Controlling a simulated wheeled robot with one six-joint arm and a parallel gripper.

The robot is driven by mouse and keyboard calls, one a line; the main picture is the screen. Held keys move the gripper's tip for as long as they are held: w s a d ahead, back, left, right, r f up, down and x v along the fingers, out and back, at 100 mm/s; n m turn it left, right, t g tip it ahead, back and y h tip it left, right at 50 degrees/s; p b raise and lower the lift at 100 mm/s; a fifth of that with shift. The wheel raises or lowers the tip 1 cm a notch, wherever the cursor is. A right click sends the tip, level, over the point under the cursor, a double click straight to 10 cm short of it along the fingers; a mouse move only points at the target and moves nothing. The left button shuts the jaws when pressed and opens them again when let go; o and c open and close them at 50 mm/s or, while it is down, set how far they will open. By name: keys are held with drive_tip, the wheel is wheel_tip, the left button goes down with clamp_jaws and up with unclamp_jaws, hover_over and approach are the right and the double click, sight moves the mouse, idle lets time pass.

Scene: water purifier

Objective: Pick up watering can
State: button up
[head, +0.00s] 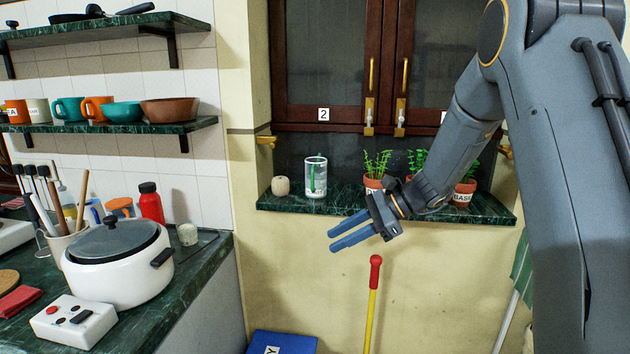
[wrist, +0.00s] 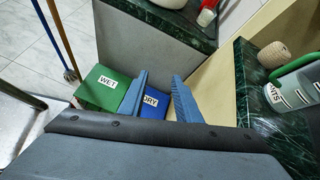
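The watering can (head: 316,180) appears to be the clear container with a green handle on the dark green marble sill, left of the potted plants. In the wrist view the watering can (wrist: 292,92) is at the right edge, partly cut off, with a label ending in "NTS". My gripper (head: 332,240) is below and in front of the sill, pointing left, apart from the can. In the wrist view the two blue fingers of my gripper (wrist: 159,78) are spread with nothing between them.
A beige roll (head: 281,186) stands left of the can; potted plants (head: 374,183) stand to its right, partly behind my arm. A red-topped yellow handle (head: 375,275) rises below. The counter at left holds a white pot (head: 115,270). Green (wrist: 103,88) and blue (wrist: 153,104) bins are below.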

drive_tip(key=w+d+r+m+t+y, duration=0.2)
drive_tip(key=w+r+m+t+y, duration=0.15)
drive_tip(key=w, duration=0.65)
drive_tip(key=m+t+y, duration=0.2)
drive_tip(key=m, duration=0.1)
approach(312, 190)
wheel_tip(312, 190, up, 3)
drive_tip(key=d, duration=0.2)
drive_tip(key=shift+n, duration=0.25)
drive_tip(key=p+x, duration=0.2)
drive_tip(key=x, duration=1)
drive_tip(key=shift+s+a+f+p, duration=0.1)
drive_tip(key=shift+f+p, duration=0.05)
drive_tip(key=shift+p, duration=0.15)
clamp_jaws()
